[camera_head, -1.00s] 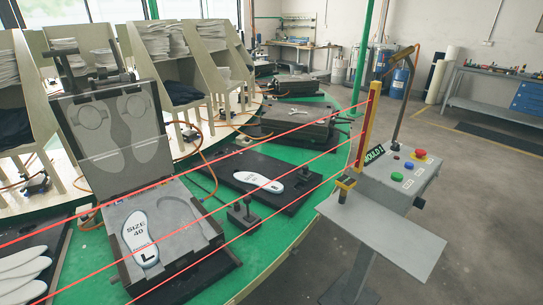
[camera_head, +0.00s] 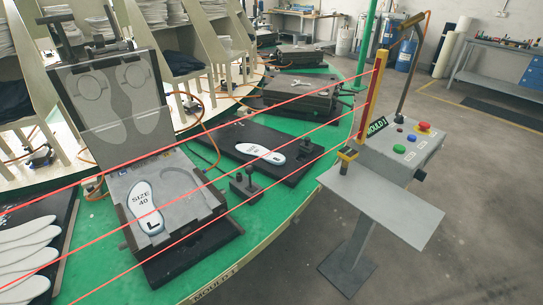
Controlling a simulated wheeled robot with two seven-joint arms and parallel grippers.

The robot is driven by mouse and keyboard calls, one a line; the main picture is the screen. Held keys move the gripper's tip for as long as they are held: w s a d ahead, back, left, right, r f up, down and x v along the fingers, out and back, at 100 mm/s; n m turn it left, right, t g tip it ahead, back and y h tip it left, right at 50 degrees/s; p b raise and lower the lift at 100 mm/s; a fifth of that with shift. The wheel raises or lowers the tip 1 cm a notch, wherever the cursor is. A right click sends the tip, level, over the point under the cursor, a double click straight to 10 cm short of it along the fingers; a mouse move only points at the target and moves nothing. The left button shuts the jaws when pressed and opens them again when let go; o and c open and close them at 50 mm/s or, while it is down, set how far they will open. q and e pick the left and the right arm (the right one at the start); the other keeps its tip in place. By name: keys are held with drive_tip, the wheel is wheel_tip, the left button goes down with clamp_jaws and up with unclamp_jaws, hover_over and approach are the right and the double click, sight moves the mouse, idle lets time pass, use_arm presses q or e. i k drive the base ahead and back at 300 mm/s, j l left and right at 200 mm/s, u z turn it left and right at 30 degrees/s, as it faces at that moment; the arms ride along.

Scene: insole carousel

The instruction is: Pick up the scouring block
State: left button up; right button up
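I cannot make out a scouring block for certain in this view. A small yellow and black item (camera_head: 346,160) is at the back left corner of the grey shelf (camera_head: 385,207), too small to identify. An open mould (camera_head: 183,235) on the green carousel holds a white insole marked "SIZE 40" and "L" (camera_head: 144,207) in its left recess; its right recess is empty. Neither of my grippers is in view.
Red beams cross in front of the mould from a yellow post (camera_head: 373,100). A control box (camera_head: 402,150) with coloured buttons adjoins the shelf. Another white insole (camera_head: 262,153) lies on a black plate behind. Several white insoles (camera_head: 25,245) lie at left. The shelf's middle is bare.

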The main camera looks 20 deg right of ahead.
sight(304, 146)
drive_tip(key=l+z, duration=0.3)
drive_tip(key=z, duration=0.15)
drive_tip(key=k+l+z, duration=0.1)
drive_tip(key=l+z, duration=0.6)
drive_tip(key=z, duration=0.25)
drive_tip(key=i+l+z, duration=0.15)
drive_tip(key=l+z, duration=0.15)
drive_tip(key=z, duration=0.15)
drive_tip(key=i+l+z, duration=0.45)
drive_tip(key=i+z, duration=0.25)
drive_tip(key=i, duration=0.2)
drive_tip(key=i+j+u, duration=0.1)
drive_tip(key=i+u, duration=0.2)
drive_tip(key=i, duration=0.3)
drive_tip(key=i+u, duration=0.3)
drive_tip(key=i, duration=0.3)
drive_tip(key=i+l+u, duration=0.25)
drive_tip(key=i, duration=0.35)
drive_tip(key=i+j+u, duration=0.1)
drive_tip(key=i+u, duration=0.75)
drive_tip(key=u, duration=0.15)
drive_tip(key=i+l+u, duration=0.2)
drive_tip(key=i+u, duration=0.25)
drive_tip(key=i+l+u, duration=0.3)
drive_tip(key=u, duration=0.2)
